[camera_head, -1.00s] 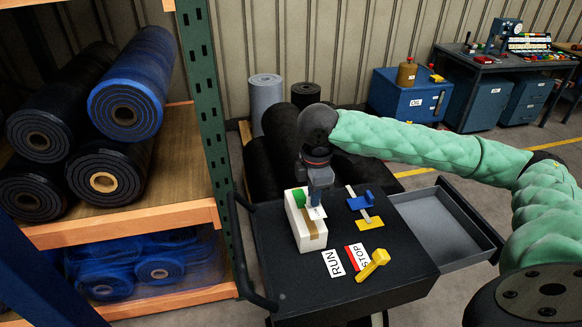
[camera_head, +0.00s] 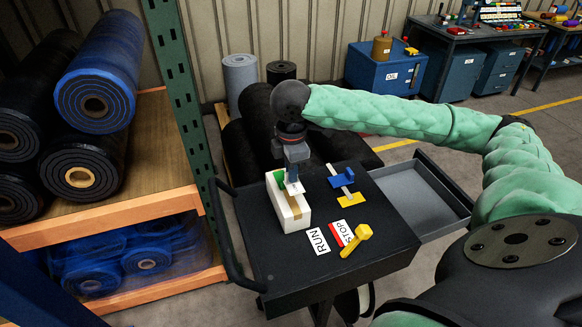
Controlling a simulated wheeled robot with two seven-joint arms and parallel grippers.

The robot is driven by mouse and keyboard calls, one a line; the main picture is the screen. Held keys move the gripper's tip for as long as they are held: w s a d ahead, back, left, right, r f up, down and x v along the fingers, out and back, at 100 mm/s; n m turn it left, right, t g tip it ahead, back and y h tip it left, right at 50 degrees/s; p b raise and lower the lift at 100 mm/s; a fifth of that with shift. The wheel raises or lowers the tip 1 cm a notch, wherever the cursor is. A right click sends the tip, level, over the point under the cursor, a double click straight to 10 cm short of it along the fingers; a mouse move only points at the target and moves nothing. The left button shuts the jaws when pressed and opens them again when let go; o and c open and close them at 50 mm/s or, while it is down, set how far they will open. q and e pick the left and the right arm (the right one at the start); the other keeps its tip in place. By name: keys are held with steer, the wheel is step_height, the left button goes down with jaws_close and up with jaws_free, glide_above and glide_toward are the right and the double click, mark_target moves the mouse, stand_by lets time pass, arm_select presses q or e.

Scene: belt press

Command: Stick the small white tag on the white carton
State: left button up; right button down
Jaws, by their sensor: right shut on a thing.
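The white carton (camera_head: 297,218) stands on the dark cart top, with a strip of brown tape across it. My right gripper (camera_head: 292,178) points down over the far half of the carton. It is shut on the small white tag (camera_head: 296,188), which shows below the fingertips at the carton's top. I cannot tell whether the tag touches the carton. A small green piece (camera_head: 281,180) is beside the fingers at the carton's far left; what it rests on is unclear. My left gripper is not in view.
On the cart top (camera_head: 375,225) are a RUN card (camera_head: 318,241), a STOP card (camera_head: 346,233), a yellow-handled tool (camera_head: 356,240) and a blue piece (camera_head: 342,180). An open drawer (camera_head: 415,195) juts out right. A rack with rolls (camera_head: 95,105) stands left.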

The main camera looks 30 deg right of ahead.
mark_target(291, 200)
steer(key=shift+f, duration=2.55)
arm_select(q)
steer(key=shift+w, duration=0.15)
arm_select(e)
steer(key=shift+f, duration=0.5)
arm_select(q)
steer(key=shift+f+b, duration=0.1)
steer(key=shift+b, duration=0.2)
arm_select(e)
steer(key=shift+f, duration=0.5)
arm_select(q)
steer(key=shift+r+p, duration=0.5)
arm_select(e)
steer(key=shift+f, duration=0.2)
stand_by(1.0)
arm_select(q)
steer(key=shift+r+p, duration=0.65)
arm_select(e)
steer(key=shift+r, duration=0.15)
stand_by(1.0)
